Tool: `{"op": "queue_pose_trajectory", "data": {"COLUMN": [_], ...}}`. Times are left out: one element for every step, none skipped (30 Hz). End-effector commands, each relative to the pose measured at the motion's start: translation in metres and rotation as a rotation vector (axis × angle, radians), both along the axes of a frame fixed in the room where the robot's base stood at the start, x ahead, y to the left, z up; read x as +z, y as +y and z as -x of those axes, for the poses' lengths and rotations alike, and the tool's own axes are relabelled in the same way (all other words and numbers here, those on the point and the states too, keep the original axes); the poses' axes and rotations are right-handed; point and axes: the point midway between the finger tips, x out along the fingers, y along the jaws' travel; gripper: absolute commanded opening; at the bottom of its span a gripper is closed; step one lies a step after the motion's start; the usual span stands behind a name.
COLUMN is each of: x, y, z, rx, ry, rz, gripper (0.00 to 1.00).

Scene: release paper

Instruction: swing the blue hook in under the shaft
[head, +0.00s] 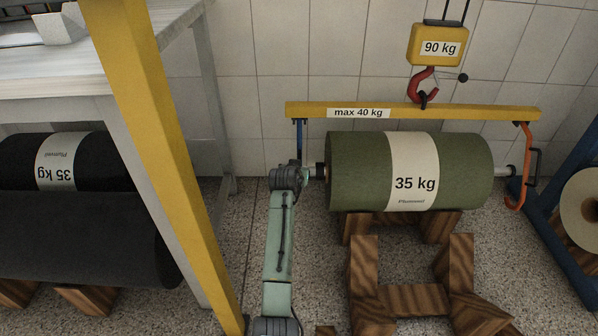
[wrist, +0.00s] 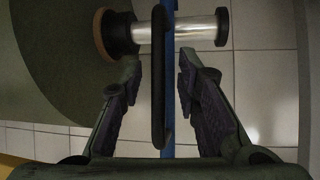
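The blue hook (head: 299,136) hangs from the left end of the yellow beam (head: 470,113); its lower part is hidden behind my arm in the head view. In the wrist view the blue hook (wrist: 170,110) is a narrow strip with a dark looped handle (wrist: 158,75) beside it, both crossing in front of the silver shaft (wrist: 195,33). My gripper (head: 305,174) is at the shaft's left end. In the wrist view my gripper (wrist: 158,72) is open, its fingers either side of the handle and strip, with visible gaps. Whether the hook's tip is under the shaft cannot be told.
The green 35 kg roll (head: 360,170) lies on wooden blocks (head: 365,265). An orange hook (head: 526,165) is at the shaft's right end. A red crane hook (head: 424,85) holds the beam. A yellow post (head: 150,130) and a table (head: 90,80) stand left; a blue rack (head: 560,225) stands right.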

Motion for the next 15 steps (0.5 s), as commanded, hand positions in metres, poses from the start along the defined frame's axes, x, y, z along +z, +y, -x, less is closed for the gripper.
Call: {"op": "queue_pose_trajectory", "data": {"x": [0.000, 0.001, 0.003, 0.005, 0.008, 0.013, 0.018, 0.023, 0.032, 0.037, 0.043, 0.052, 0.058, 0.064, 0.070], "y": [0.000, 0.000, 0.000, 0.000, 0.000, 0.000, 0.000, -0.001, -0.001, -0.001, -0.001, -0.001, 0.000, 0.000, 0.000], "z": [0.000, 0.000, 0.000, 0.000, 0.000, -0.001, -0.001, -0.001, -0.001, -0.001, -0.001, -0.001, -0.001, -0.001, -0.001], "rx": [0.000, 0.000, 0.000, -0.001, -0.001, -0.001, -0.001, -0.001, -0.001, -0.001, -0.001, -0.001, -0.001, -0.001, -0.001], "ry": [0.001, 0.000, 0.000, 0.000, -0.001, -0.002, -0.003, -0.003, -0.005, -0.004, -0.004, -0.004, -0.005, -0.004, -0.003], "rz": [0.000, 0.000, 0.000, -0.001, -0.001, 0.000, 0.000, 0.000, -0.001, -0.001, -0.001, -0.001, -0.001, -0.001, -0.001], "gripper": [0.30, 0.30, 0.30, 0.30, 0.30, 0.30, 0.30, 0.30, 0.30, 0.30, 0.30, 0.30, 0.30, 0.30, 0.30]}}
